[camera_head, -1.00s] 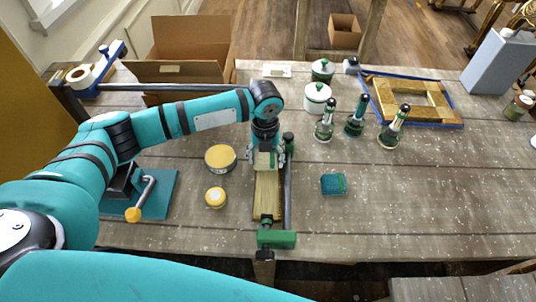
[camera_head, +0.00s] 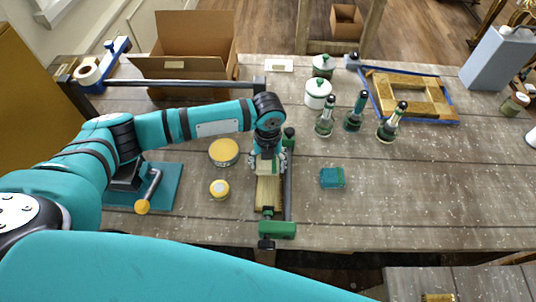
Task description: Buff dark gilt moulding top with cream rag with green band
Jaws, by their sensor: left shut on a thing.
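The gilt moulding (camera_head: 268,195) is a short golden-brown bar lying lengthwise away from me, beside a dark bar clamp with green ends (camera_head: 277,229). My left gripper (camera_head: 267,163) points down over the moulding's far part and is shut on the cream rag (camera_head: 266,168). The rag is a small pale pad low between the fingers, at the moulding's top; I cannot tell whether it touches. The gripper hides the moulding's far end, and the rag's green band is hard to make out. My right gripper is not in view.
Several green-and-dark bottles (camera_head: 353,112), a white jar (camera_head: 318,93) and a gilt frame (camera_head: 447,105) stand behind. The bench's right front is clear.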

